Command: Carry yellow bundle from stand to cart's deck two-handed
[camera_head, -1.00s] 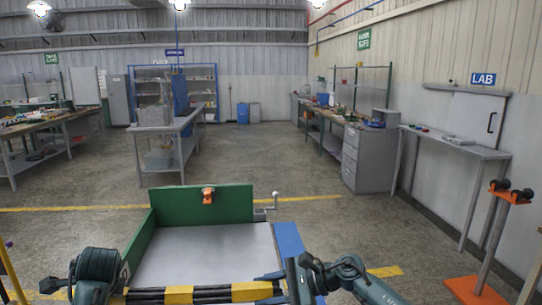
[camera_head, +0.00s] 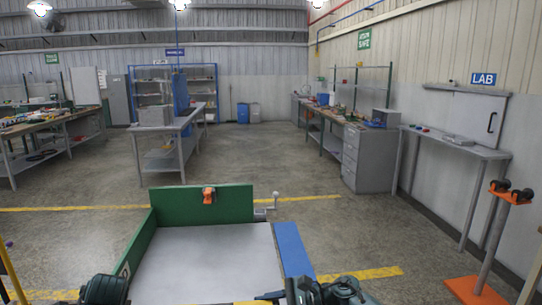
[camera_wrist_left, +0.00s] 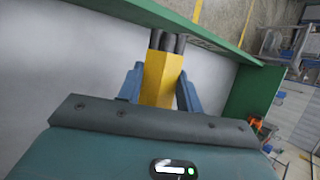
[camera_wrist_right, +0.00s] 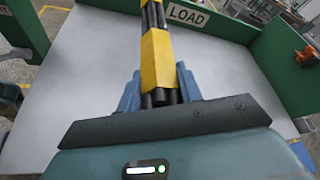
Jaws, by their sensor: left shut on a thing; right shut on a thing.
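The yellow bundle, dark rods with yellow wraps, shows in the left wrist view (camera_wrist_left: 160,75) and the right wrist view (camera_wrist_right: 155,58). My left gripper (camera_wrist_left: 158,95) is shut on it at one yellow wrap. My right gripper (camera_wrist_right: 158,92) is shut on it at another. In the head view only a sliver of the bundle shows at the bottom edge. The cart's pale grey deck (camera_head: 205,255) lies in front of me, and behind the bundle in both wrist views. Whether the bundle touches the deck I cannot tell.
Green walls (camera_head: 235,201) bound the deck at its far and left sides; a LOAD sign (camera_wrist_right: 187,15) is on one. A blue strip (camera_head: 293,250) runs along its right edge. An orange-and-black stand (camera_head: 490,235) is at the right. The visible deck is bare.

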